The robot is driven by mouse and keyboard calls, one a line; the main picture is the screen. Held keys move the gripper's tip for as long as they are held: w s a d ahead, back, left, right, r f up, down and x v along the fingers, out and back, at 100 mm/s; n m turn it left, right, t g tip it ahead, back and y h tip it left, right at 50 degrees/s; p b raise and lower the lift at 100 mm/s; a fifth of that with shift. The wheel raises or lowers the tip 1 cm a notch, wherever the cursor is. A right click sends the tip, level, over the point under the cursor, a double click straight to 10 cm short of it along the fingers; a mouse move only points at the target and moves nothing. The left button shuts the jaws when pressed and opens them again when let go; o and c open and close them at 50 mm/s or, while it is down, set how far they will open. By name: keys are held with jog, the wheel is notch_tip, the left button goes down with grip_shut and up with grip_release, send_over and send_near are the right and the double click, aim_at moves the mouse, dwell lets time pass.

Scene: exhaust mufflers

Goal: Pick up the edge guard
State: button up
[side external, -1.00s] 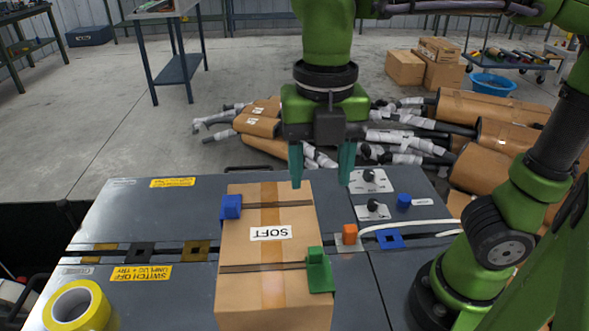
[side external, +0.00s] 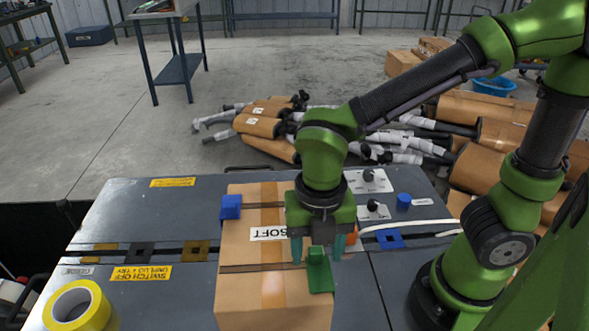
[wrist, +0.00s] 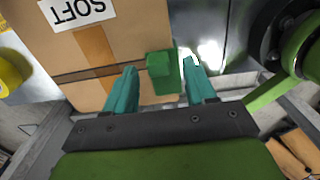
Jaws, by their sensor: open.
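A green edge guard (side external: 319,274) sits on the right edge of the cardboard box (side external: 240,290), over a dark strap. It also shows in the wrist view (wrist: 162,72). A blue edge guard (side external: 231,206) sits on the box's left edge, farther back. My gripper (side external: 319,256) is open and points down at the green guard. In the wrist view the teal fingers lie on either side of the green guard, with gaps visible. I cannot tell how far the fingertips are above the box top.
The box stands on a grey bench (side external: 150,215). An orange block, partly hidden by my gripper, a blue cap (side external: 404,201) and knobs lie to the right. A yellow tape roll (side external: 78,306) is at front left. Wrapped mufflers (side external: 505,100) lie behind.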

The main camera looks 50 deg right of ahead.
jog(key=shift+f, duration=0.45)
jog(key=shift+c, duration=0.3)
grip_shut()
jog(key=shift+r, duration=0.15)
